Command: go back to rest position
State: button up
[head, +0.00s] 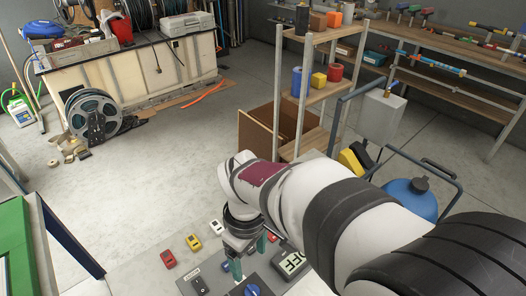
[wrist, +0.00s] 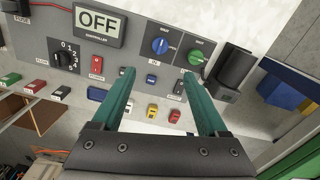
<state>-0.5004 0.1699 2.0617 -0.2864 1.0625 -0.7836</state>
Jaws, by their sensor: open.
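My gripper (head: 249,257) hangs over a grey control panel (head: 208,262) at the bottom of the head view. In the wrist view my gripper (wrist: 155,75) has its two teal fingers spread apart, with nothing held between them. The panel lies beyond the fingertips there, and I cannot tell the exact gap. The panel carries a display reading OFF (wrist: 98,25), a numbered dial (wrist: 64,56), a blue knob (wrist: 160,45) and a green knob (wrist: 195,57). Small red, yellow, blue and white switches sit between and around the fingers.
A hose reel (head: 92,112) and a workbench (head: 140,72) are at back left. A dark cylinder (wrist: 233,70) rises at the panel's right. Open floor lies left of centre.

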jog(key=s+d+r+m+y, duration=0.1)
jog(key=s+d+r+m, duration=0.3)
jog(key=s+d+m, duration=0.8)
jog(key=s+m, duration=0.3)
jog(key=m, duration=0.2)
jog(key=shift+s+y, duration=0.15)
jog(key=shift+y, duration=0.25)
jog(key=shift+r, duration=0.1)
